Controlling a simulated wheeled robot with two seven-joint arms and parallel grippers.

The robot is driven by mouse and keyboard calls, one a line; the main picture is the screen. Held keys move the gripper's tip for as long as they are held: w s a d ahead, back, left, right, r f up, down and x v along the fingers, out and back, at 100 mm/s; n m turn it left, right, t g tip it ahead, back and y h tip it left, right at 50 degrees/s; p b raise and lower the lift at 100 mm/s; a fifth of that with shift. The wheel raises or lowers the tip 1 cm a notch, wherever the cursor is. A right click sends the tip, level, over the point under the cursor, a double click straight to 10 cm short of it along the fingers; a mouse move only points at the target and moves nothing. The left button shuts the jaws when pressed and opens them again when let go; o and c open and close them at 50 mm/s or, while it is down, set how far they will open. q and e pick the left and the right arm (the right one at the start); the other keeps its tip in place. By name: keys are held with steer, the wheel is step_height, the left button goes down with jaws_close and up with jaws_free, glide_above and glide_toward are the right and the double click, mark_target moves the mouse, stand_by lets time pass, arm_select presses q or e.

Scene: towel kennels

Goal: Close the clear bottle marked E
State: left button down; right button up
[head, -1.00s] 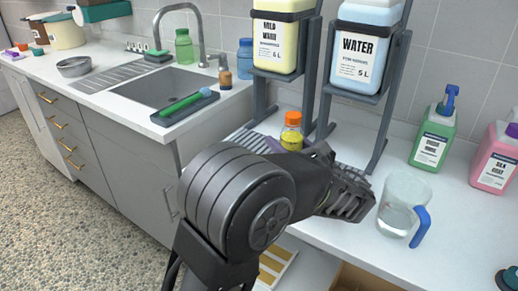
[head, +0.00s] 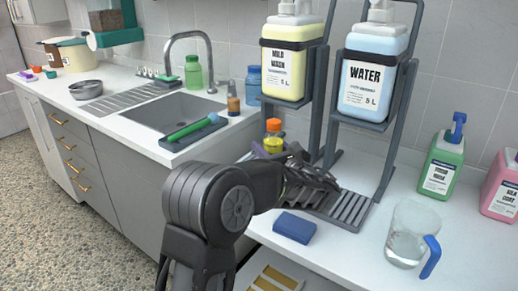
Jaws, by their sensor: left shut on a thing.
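A small clear bottle (head: 273,146) with yellow liquid shows behind my left gripper in the head view. An orange cap (head: 273,125) shows at its top; I cannot tell how it sits. No letter on it can be read. My left gripper (head: 296,163) is below the yellow wash container, at the bottle's right side. It appears shut on the bottle, though my wrist hides its fingertips and the bottle's lower part. A bit of something purple (head: 260,151) shows at the bottle's left. My right gripper is not in view.
The mild wash container (head: 288,75) and water container (head: 370,82) stand on dark racks over a slatted tray (head: 352,211). A blue block (head: 294,227) lies in front, with a clear jug (head: 405,238) to the right. The sink (head: 175,118) is at the left.

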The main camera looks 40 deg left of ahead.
arm_select(q)
steer(key=x, duration=0.5)
steer(key=shift+w+a, duration=0.15)
steer(key=shift+a, duration=0.1)
steer(key=shift+f, duration=0.1)
steer(key=shift+f+b, duration=0.4)
steer(key=shift+f, duration=1.25)
steer(key=shift+f, duration=0.15)
steer(key=c, duration=0.6)
jaws_free()
steer(key=shift+c, duration=0.2)
